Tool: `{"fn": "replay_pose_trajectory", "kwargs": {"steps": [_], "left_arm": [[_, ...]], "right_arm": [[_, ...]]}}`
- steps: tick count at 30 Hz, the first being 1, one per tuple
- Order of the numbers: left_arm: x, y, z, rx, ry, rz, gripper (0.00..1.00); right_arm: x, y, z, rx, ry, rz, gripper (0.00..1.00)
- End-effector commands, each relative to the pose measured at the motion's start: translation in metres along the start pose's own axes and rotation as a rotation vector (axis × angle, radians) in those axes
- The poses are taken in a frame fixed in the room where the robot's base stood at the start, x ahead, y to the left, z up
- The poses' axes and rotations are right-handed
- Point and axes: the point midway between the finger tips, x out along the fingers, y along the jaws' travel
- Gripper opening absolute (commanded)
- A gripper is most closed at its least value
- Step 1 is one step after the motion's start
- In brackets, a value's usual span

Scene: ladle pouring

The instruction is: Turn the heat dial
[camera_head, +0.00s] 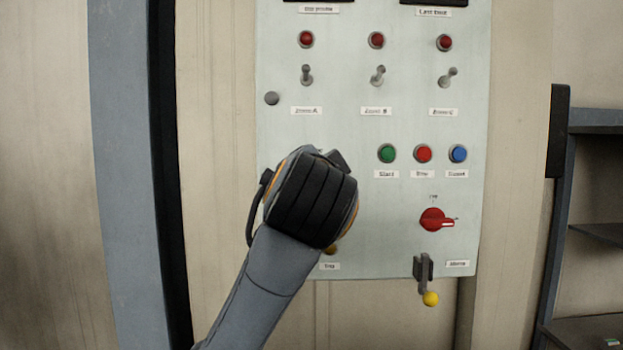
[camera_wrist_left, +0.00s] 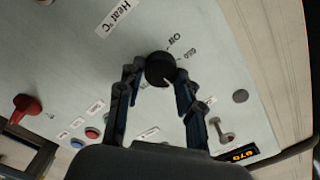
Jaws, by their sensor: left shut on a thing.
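The heat dial (camera_wrist_left: 161,69) is a round black knob with a small pale mark on its edge. It sits on the pale control panel (camera_head: 340,130) beside a "Heat °C" label (camera_wrist_left: 117,14) and an "Off" marking. My left gripper (camera_wrist_left: 158,74) has one finger on each side of the dial and is shut on it. In the head view my left wrist covers the dial and the fingers, so neither shows there. My right gripper is in neither view.
The panel also carries toggle switches (camera_head: 379,76), red lamps (camera_head: 376,40), green, red and blue buttons (camera_head: 423,153), a red rotary switch (camera_head: 436,219) and a yellow-tipped lever (camera_head: 430,298). Dark shelving (camera_head: 590,120) stands at the right.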

Motion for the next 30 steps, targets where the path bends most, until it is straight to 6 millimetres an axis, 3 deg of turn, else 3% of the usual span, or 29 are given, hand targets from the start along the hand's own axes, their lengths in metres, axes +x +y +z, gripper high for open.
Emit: {"fn": "replay_pose_trajectory", "kwargs": {"steps": [15,30], "left_arm": [[0.0003,0.0017,0.0006,-0.315,-0.002,0.004,0.04],[0.0006,0.0013,0.0011,-0.363,-0.004,0.004,0.04]], "right_arm": [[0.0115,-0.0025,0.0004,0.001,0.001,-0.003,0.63],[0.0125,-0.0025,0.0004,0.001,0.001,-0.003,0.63]]}}
